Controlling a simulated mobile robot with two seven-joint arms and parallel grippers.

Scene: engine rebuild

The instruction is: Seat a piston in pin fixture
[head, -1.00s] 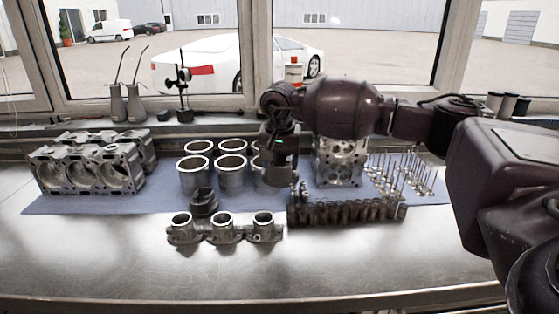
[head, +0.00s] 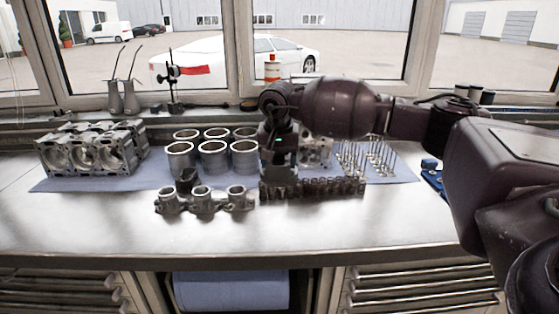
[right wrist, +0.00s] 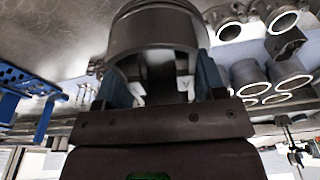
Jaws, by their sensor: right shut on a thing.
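My right gripper (head: 279,188) points down over the bench, in front of the cylinder head and at the left end of a dark rack. In the right wrist view its fingers (right wrist: 165,88) are closed on a grey piston (right wrist: 155,28) with ring grooves, cut off by the top edge. In the head view the piston is hard to tell from the dark gripper. A dark cup-like piece (head: 187,181), which looks like the pin fixture, stands behind a metal part with three round openings (head: 203,204). It seems empty. My left gripper is not in view.
Several cylinder liners (head: 214,158) stand left of the gripper. An engine block (head: 85,155) is at the left. The dark rack (head: 325,188), valves (head: 368,160) and a blue item (head: 431,170) are to the right. The bench front (head: 180,236) is clear.

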